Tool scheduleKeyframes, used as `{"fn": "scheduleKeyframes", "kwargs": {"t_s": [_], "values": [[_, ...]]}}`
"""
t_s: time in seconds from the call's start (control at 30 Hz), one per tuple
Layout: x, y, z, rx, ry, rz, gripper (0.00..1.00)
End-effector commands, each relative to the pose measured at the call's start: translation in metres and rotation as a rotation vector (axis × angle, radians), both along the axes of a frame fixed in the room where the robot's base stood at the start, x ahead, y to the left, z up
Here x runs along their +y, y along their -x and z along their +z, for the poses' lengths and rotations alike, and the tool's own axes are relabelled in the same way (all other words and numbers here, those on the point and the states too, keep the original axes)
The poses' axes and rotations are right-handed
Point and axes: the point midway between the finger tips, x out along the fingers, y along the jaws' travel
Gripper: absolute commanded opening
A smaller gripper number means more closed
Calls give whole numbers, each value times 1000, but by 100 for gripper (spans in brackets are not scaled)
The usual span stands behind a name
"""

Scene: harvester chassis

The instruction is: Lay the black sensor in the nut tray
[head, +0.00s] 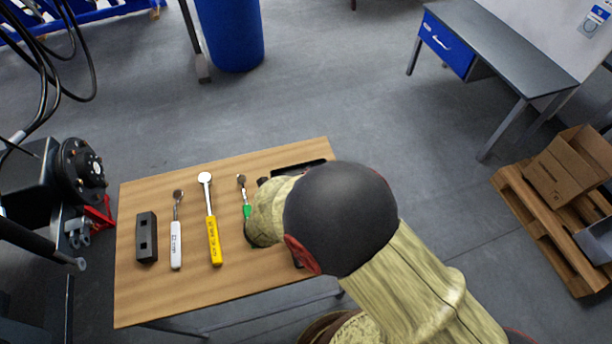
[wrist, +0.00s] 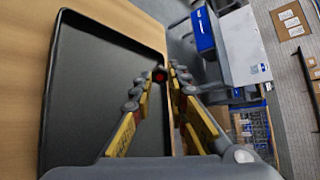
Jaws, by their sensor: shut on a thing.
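The black tray (wrist: 95,80), which I take as the nut tray, fills the left of the wrist view and its visible floor is bare. In the head view only a strip of the tray (head: 300,166) shows behind my arm. My gripper (wrist: 160,80) is shut on a small dark piece with a red face, the black sensor (wrist: 160,74), held between the fingertips. The fingertips lie over the tray's right edge in the wrist view; their height above it is hard to tell. My arm hides the gripper and the sensor in the head view.
On the wooden table (head: 140,300) lie a black block (head: 147,238), a white-handled ratchet (head: 176,235), a yellow-handled ratchet (head: 213,235) and a green-handled tool (head: 245,205). A hub on dark machinery (head: 82,170) stands left of the table. A pallet (head: 540,235) is at right.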

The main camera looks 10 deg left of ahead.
Motion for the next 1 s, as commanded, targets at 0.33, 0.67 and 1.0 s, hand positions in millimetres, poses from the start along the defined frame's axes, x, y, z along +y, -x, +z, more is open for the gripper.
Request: {"fn": "scheduleKeyframes", "kwargs": {"t_s": [0.33, 0.67, 1.0], "values": [[0, 0, -33, 0, 1, 1, 0], [0, 0, -45, 0, 1, 1, 0], [0, 0, -45, -1, 0, 1, 18]]}}
